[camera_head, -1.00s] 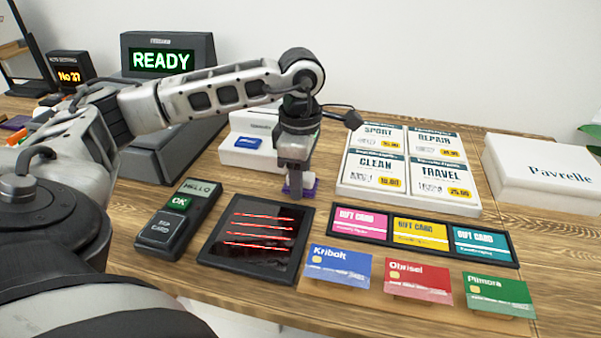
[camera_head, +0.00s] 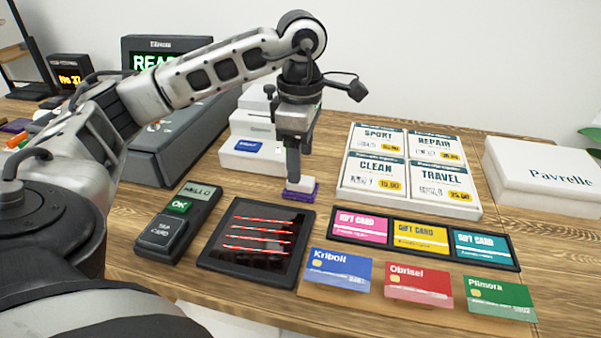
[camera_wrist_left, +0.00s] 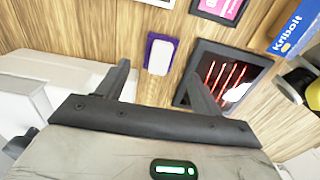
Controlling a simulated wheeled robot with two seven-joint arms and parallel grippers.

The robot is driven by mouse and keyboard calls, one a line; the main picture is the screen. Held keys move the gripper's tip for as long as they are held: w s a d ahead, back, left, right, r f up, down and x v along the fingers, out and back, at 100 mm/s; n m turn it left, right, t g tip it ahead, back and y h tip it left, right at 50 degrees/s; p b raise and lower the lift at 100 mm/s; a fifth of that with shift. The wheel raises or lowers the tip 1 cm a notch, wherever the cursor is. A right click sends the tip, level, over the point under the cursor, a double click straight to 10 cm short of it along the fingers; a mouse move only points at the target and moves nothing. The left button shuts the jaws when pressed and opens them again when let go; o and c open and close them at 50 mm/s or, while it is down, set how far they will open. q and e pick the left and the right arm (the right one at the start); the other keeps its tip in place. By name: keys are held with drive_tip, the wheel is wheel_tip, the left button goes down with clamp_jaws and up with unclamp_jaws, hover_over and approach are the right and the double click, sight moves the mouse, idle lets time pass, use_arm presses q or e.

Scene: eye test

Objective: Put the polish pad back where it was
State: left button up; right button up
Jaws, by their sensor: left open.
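The polish pad, a white block on a purple base (camera_head: 301,194), lies flat on the wooden table, between the white box with a blue label and the black scanner plate. It also shows in the left wrist view (camera_wrist_left: 160,56), just beyond and between the fingertips. My left gripper (camera_head: 294,172) points down over the pad, open and empty. In the wrist view its fingers (camera_wrist_left: 158,72) are spread wide with nothing between them. In the head view a finger hides part of the pad's top. My right gripper is in neither view.
The black scanner plate (camera_head: 256,268) with red lines lies in front of the pad, and a card terminal (camera_head: 178,222) lies left of it. The white box (camera_head: 244,160) stands behind. A price board (camera_head: 408,208) and gift card tray (camera_head: 423,260) lie right.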

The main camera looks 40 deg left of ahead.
use_arm(q)
wheel_tip(320, 180, up, 7)
drive_tip(key=shift+f+p, duration=0.2)
drive_tip(key=shift+p, duration=0.15)
idle(0.4)
